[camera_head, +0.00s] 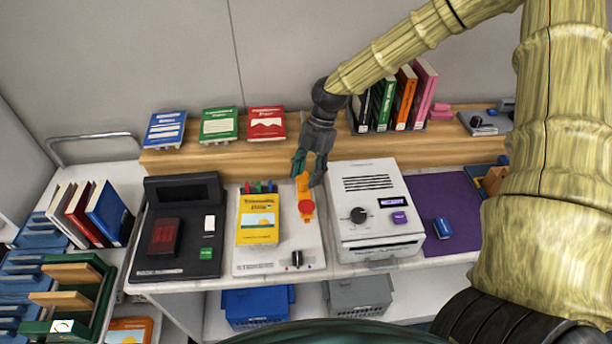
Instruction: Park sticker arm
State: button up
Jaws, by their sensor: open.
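The sticker arm (304,191) is a small orange-yellow lever with a red round end, at the right side of the white sticker machine (283,260). A yellow book (258,220) lies on that machine, left of the arm. My gripper (308,172) points down at the upper end of the sticker arm, with its dark fingers open on either side of it. I cannot tell whether the fingers touch it. The lever's top is partly hidden by the fingers.
A black machine (178,245) stands left and a white machine with a dial (375,200) stands close on the right. Behind is a wooden shelf (290,145) with three books lying and several upright. A purple mat (460,205) lies further right.

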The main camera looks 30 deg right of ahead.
jog(key=v, duration=1)
jog(key=shift+r, duration=0.3)
jog(key=shift+w, duration=0.1)
